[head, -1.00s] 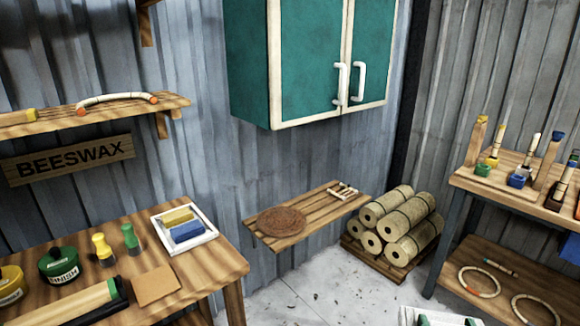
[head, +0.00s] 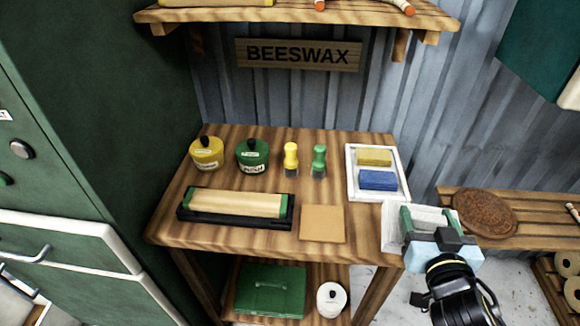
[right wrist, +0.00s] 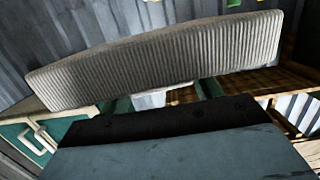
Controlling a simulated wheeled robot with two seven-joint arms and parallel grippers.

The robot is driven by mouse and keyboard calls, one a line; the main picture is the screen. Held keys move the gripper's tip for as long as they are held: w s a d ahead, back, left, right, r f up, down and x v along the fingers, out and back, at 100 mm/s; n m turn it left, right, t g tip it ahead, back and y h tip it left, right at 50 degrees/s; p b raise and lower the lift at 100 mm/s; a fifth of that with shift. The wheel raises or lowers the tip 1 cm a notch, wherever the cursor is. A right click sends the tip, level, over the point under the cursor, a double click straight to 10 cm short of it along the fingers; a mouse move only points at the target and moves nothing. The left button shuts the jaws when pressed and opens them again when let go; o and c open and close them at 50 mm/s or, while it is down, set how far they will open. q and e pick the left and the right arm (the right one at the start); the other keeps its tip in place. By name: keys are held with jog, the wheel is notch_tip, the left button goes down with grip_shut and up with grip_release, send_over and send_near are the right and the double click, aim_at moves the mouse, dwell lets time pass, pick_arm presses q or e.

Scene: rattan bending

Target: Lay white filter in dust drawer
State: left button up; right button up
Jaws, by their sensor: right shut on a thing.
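My right gripper (head: 430,219) is at the right end of the workbench in the head view, shut on a pale pleated block, the white filter (head: 392,228). In the right wrist view the filter (right wrist: 165,62) spans the picture lengthwise beyond my green fingers (right wrist: 165,97), its ribbed face showing. The filter appears held in front of the bench's right corner, apart from the cabinet. A green cabinet at the left has a white-edged front with a handle (head: 28,253); I cannot tell whether this is the dust drawer. My left gripper is not in view.
The wooden bench (head: 200,236) carries jars, a sharpening stone, a tan sheet and a white tray (head: 351,160) of blocks. A green toolbox (head: 270,290) sits below. A slatted shelf (head: 530,230) with a brown round disc (head: 485,213) is at the right.

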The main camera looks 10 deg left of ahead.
jog(key=w+a+f+n+y+b, duration=0.15)
jog(key=w+a, duration=0.35)
jog(key=w, duration=0.6)
jog(key=b, duration=0.3)
send_over(378, 223)
jog(key=shift+y, duration=0.45)
notch_tip(378, 223, down, 9)
jog(key=shift+f, duration=0.3)
jog(key=o, duration=0.6)
jog(key=shift+f+b, duration=0.15)
jog(key=shift+b, duration=0.15)
jog(key=o, duration=0.4)
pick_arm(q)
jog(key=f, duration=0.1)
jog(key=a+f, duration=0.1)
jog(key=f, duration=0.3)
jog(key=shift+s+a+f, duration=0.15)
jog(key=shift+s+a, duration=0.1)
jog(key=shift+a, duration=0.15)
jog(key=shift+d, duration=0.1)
